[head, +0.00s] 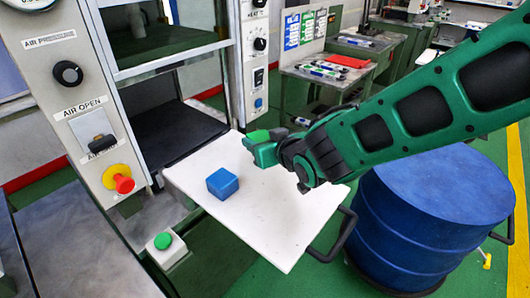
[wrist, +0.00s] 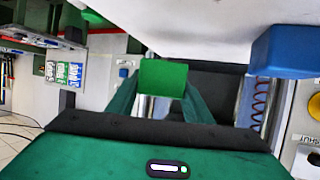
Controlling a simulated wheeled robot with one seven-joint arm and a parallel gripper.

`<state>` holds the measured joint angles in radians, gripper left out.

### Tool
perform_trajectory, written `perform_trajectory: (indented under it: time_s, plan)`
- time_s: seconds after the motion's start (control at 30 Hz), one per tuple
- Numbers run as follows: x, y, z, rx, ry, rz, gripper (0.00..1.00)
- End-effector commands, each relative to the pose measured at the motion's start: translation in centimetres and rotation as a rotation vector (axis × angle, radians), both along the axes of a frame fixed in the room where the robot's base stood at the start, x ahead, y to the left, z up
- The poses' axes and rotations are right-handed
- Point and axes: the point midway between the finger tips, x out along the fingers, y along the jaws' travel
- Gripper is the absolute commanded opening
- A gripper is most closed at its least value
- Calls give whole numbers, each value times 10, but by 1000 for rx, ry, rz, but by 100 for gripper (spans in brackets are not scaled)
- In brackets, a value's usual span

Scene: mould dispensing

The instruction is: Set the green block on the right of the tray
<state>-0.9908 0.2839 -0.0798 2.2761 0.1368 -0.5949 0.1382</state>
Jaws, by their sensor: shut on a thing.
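The green block (wrist: 163,77) is between the two fingers of my gripper (wrist: 160,92) in the wrist view, and the gripper is shut on it. In the head view the block (head: 257,137) shows as a lighter green patch at the tip of my gripper (head: 262,144), partly hidden by it. The gripper is over the far part of the white tray (head: 277,218). I cannot tell the exact gap between block and tray. A blue block (head: 222,183) sits on the tray, left of and nearer than the gripper; it also shows at the right of the wrist view (wrist: 288,50).
The machine frame with its control panel (head: 75,90) stands at the left. A blue drum (head: 430,215) stands to the right of the tray. A black handle (head: 338,238) sticks out at the tray's right edge. The tray's near right part is bare.

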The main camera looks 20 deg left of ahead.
Motion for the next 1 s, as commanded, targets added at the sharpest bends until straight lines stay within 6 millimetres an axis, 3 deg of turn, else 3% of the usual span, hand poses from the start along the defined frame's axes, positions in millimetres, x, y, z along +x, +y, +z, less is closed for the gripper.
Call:
perform_trajectory:
  time_s: [0.17,0.5,0.9,0.93,1.0]
  plan:
    - [5,-4,-5,3,-3,1,0]
    - [5,-3,-41,3,-3,1,0]
    - [5,-4,-44,3,-2,0,0]
    - [5,-4,-45,1,-1,0,51]
    - [5,-4,-45,1,0,0,65]
